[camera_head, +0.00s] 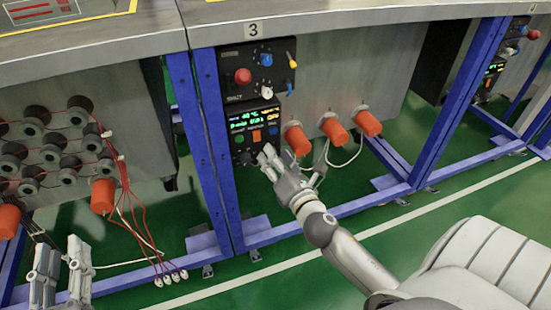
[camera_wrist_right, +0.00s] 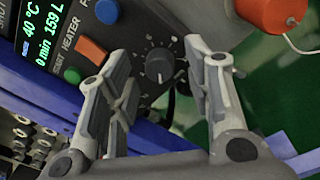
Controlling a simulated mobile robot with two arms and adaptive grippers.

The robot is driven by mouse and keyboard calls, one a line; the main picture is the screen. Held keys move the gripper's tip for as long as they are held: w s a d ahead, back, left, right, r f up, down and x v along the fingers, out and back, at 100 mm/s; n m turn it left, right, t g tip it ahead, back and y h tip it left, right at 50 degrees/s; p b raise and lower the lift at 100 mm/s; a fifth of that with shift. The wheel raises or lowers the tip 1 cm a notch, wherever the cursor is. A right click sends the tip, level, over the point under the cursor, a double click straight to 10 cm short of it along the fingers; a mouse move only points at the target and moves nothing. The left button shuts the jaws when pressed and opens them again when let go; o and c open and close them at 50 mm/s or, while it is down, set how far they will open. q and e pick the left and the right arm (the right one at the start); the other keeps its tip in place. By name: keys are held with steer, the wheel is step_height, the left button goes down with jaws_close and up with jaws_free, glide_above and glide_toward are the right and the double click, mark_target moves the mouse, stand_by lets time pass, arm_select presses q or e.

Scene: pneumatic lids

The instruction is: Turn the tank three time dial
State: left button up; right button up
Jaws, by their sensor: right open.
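The tank three control panel (camera_head: 226,116) stands under the label 3 (camera_head: 253,30). Its time dial is the round black knob (camera_wrist_right: 158,66) with a white pointer line and scale marks around it, low on the panel. In the right wrist view the knob shows between the fingers of my right gripper (camera_wrist_right: 157,55), which are open on both sides of it. I see no finger touching the knob. In the head view my right gripper (camera_head: 291,166) is in front of the panel's lower right. My left gripper (camera_head: 61,262) is open and empty at the lower left.
A green-lit display (camera_head: 255,118), a green button (camera_wrist_right: 70,75), an orange switch (camera_wrist_right: 90,50) and a blue button (camera_wrist_right: 107,11) sit close to the dial. Orange plugs (camera_head: 333,130) with cables are on the right. A blue frame post (camera_head: 212,150) is on the left.

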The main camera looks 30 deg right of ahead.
steer(key=shift+w, duration=0.3)
jaws_close()
